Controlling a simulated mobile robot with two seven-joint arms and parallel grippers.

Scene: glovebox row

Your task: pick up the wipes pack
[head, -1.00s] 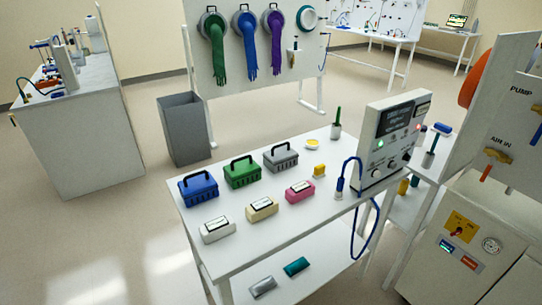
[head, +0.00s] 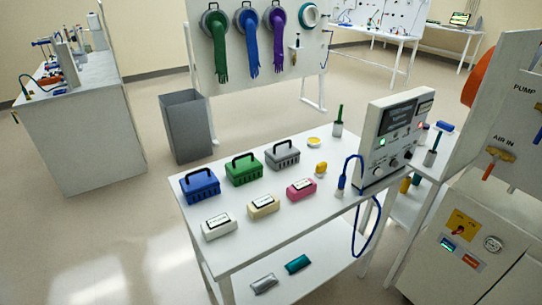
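Which item is the wipes pack I cannot tell for sure. Two small soft-looking packs, one silver (head: 264,283) and one teal (head: 298,264), lie on the lower shelf of the white table. On the tabletop, a white box (head: 217,227), a cream box (head: 263,206) and a pink box (head: 301,189) stand in a slanted row, each with a label on top too small to read. Neither of my grippers shows in the head view.
Blue (head: 200,186), green (head: 244,169) and grey (head: 283,155) handled cases stand behind the boxes on the white table (head: 250,245). A control unit (head: 394,138) with a blue cable stands at the right end. A grey bin (head: 187,128) is behind. Floor at the left is clear.

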